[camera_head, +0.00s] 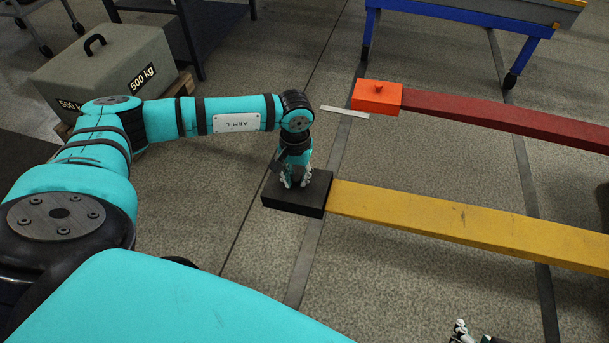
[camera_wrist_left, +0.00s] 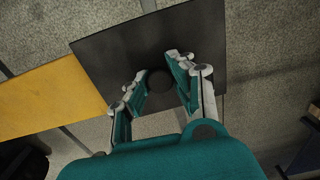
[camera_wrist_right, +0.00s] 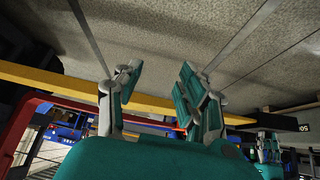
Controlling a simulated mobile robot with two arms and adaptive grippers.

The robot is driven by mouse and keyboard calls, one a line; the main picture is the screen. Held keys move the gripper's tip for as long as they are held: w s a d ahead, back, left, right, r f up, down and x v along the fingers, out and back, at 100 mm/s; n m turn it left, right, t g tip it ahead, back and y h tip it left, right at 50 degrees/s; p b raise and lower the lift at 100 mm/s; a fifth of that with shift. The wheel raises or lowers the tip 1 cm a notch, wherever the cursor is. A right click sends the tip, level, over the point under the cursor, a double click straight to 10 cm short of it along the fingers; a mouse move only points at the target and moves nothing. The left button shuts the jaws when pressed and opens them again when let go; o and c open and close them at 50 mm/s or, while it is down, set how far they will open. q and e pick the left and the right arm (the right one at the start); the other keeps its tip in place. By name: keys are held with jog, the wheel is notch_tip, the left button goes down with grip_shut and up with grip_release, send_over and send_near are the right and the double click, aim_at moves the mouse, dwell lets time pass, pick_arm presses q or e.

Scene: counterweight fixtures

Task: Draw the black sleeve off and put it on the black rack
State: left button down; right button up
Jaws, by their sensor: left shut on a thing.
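The black sleeve (camera_head: 297,200) is a flat block at the left end of the yellow beam (camera_head: 450,224). In the left wrist view, the sleeve (camera_wrist_left: 115,55) covers the beam's end (camera_wrist_left: 45,98), with a round knob on top. My left gripper (camera_head: 296,180) is above the sleeve, its fingers shut on this knob, as the left wrist view (camera_wrist_left: 160,76) shows. My right gripper (camera_head: 463,332) is at the bottom edge of the head view; its fingers are apart and empty in the right wrist view (camera_wrist_right: 160,82). I cannot tell which thing is the black rack.
A grey 500 kg weight (camera_head: 110,70) and a dark table (camera_head: 193,22) stand at the back left. A blue frame (camera_head: 460,20) stands at the back. Open floor lies left of the sleeve.

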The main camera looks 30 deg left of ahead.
pick_arm(q)
jog(key=shift+s+a, duration=0.2)
jog(key=shift+a, duration=0.4)
jog(key=shift+s+a, duration=0.15)
jog(key=shift+a, duration=0.45)
jog(key=shift+s+a, duration=0.2)
jog(key=shift+a, duration=0.5)
pick_arm(e)
jog(key=shift+w+a+r+t, duration=0.15)
jog(key=shift+w+r+t, duration=0.15)
jog(key=shift+w, duration=0.25)
pick_arm(q)
jog(key=shift+r, duration=0.1)
jog(key=shift+r+p, duration=0.5)
jog(key=shift+r, duration=0.3)
jog(key=shift+r+p, duration=0.45)
jog(key=shift+r, duration=0.5)
notch_tip(320, 180, up, 2)
jog(key=shift+p, duration=0.95)
jog(key=shift+r, duration=0.2)
pick_arm(e)
jog(key=s+d+f+g+h, duration=0.1)
jog(key=s+d+f+g, duration=0.1)
jog(key=s+g, duration=0.2)
jog(key=shift+s+f, duration=0.3)
jog(key=shift+s, duration=0.95)
